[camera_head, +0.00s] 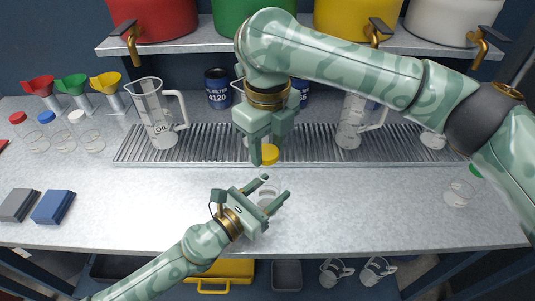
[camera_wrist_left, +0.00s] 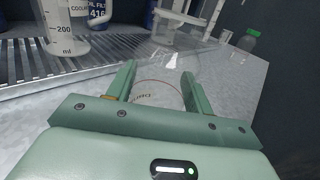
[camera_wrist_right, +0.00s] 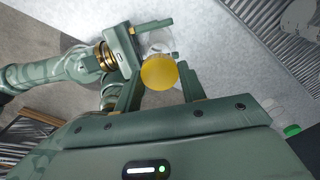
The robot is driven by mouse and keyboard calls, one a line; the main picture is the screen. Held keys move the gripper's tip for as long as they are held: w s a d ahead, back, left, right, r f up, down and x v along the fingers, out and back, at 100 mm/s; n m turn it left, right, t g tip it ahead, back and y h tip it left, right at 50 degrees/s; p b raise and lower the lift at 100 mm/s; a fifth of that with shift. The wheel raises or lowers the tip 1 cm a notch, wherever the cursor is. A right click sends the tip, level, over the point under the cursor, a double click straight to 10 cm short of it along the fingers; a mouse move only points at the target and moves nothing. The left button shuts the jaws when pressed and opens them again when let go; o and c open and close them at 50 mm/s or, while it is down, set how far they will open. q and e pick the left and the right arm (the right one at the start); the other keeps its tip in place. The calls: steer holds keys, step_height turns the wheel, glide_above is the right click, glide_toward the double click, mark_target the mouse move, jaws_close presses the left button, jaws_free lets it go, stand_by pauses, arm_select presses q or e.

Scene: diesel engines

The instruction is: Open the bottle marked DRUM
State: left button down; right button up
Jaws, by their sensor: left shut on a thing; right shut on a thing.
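A clear bottle (camera_head: 268,197) stands at the middle front of the worktop, between the fingers of my left gripper (camera_head: 272,188). My left gripper is shut on it. In the left wrist view the bottle (camera_wrist_left: 158,94) shows a red ring and lettering, partly legible. A yellow cap (camera_head: 268,154) is at the fingertips of my right gripper (camera_head: 264,150), which is shut on it. In the head view the cap shows above the bottle and seems apart from it. In the right wrist view the cap (camera_wrist_right: 159,72) overlaps the clear bottle (camera_wrist_right: 160,42) behind it.
Bottles with red, blue and white caps (camera_head: 77,117) stand at the left, near coloured funnels (camera_head: 74,83). An oil jug (camera_head: 155,112) stands on the ribbed drain tray (camera_head: 205,147). Folded cloths (camera_head: 53,207) lie front left. A green-capped bottle (camera_head: 459,190) is at the right. The worktop between is clear.

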arm_select(q)
steer(key=c, duration=0.5)
jaws_free()
